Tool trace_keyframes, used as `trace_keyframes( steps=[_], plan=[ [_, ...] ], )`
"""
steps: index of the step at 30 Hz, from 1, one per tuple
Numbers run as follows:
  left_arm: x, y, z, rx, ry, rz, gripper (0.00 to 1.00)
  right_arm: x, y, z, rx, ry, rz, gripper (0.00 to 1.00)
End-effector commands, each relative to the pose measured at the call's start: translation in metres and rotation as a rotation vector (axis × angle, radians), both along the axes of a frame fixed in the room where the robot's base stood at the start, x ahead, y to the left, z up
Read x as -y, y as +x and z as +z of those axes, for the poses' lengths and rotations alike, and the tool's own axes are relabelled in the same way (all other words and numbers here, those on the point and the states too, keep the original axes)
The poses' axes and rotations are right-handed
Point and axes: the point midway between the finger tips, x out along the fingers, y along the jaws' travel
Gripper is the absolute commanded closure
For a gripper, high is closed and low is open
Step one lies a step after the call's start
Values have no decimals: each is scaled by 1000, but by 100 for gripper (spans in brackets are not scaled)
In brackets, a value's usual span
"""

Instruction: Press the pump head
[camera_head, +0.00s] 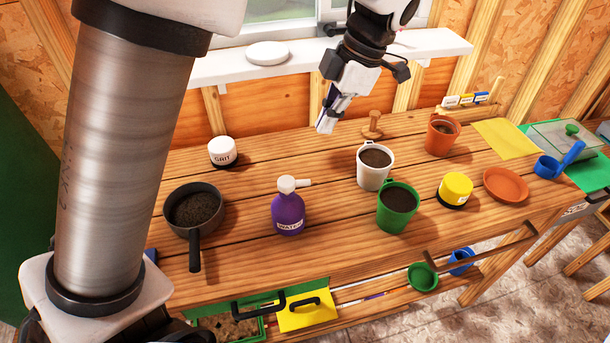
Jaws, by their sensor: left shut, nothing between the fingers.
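A purple bottle (288,214) labelled "WATER" stands upright on the wooden bench, left of centre. Its white pump head (287,184) sits on top, with the spout pointing right. My left gripper (326,123) hangs down from the top of the view, above the back part of the bench. It is shut and empty. In the picture it is above and to the right of the pump head, clearly apart from it. My right gripper does not show.
A dark saucepan (196,206) and a white grit jar (222,151) stand left of the bottle. A wooden peg (373,126) stands behind.

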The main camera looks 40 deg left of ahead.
Motion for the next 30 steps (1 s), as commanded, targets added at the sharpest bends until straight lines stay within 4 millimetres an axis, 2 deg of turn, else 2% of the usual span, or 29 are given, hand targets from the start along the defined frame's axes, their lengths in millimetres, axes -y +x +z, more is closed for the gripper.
trace_keyframes(
  steps=[5,8,11,21,24,30],
  plan=[
    [-1,-1,-1,-2,0,-1,100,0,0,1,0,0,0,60],
    [-3,-2,-9,-3,-1,-1,100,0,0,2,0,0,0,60],
    [-7,-6,-23,-5,-2,-1,100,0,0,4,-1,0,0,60],
    [-26,-22,-93,-6,-2,-1,100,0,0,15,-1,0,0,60],
    [-31,-21,-110,-6,-2,-1,100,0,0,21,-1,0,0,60],
    [-35,-19,-131,-3,-1,-2,100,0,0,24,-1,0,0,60]
  ],
)
